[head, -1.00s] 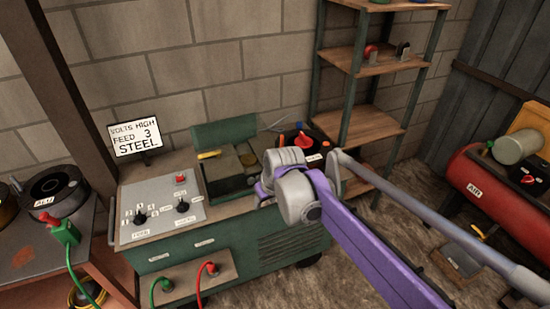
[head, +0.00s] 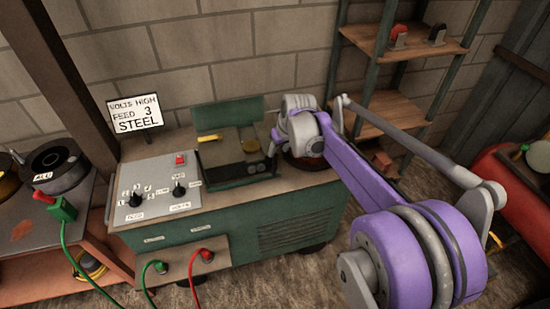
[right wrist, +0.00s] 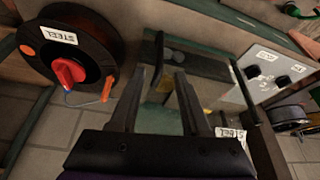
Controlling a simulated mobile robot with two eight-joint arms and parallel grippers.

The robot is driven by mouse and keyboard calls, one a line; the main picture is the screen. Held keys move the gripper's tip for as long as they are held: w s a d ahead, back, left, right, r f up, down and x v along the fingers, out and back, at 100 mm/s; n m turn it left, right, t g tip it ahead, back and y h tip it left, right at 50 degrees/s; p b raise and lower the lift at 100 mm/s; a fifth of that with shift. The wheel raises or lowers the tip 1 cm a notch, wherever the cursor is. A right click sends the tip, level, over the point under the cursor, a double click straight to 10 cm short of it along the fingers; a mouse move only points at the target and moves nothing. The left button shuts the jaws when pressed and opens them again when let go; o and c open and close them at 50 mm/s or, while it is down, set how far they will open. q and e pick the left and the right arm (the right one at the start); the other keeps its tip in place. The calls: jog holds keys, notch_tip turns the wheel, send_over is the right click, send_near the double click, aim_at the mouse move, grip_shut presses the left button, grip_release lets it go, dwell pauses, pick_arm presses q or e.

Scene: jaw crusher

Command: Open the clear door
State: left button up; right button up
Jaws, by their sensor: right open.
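The green welding machine (head: 290,225) stands against the block wall. On its top is a compartment (head: 235,165) with a dark front edge. In the right wrist view, what looks like the clear door (right wrist: 208,68) is a see-through pane with a dark bar along one edge; it appears closed, but its exact position is hard to tell. My right gripper (right wrist: 162,78) is open and empty, its two dark fingers pointing at the pane's edge. I cannot tell if they touch it. In the head view, my right wrist hides part of the compartment's right side. My left gripper is not in view.
A STEEL wire spool (right wrist: 75,60) with a red knob sits beside the fingers. The control panel (head: 155,190) lies left of the compartment, with a sign (head: 135,117) behind it. Wooden shelves (head: 400,50) stand behind right. Red and green cables (head: 193,275) hang in front.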

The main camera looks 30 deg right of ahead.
aim_at(275, 158)
jog(key=x, duration=0.8)
jog(key=shift+w+f, duration=0.15)
jog(key=shift+f, duration=0.2)
grip_shut()
dwell(0.9)
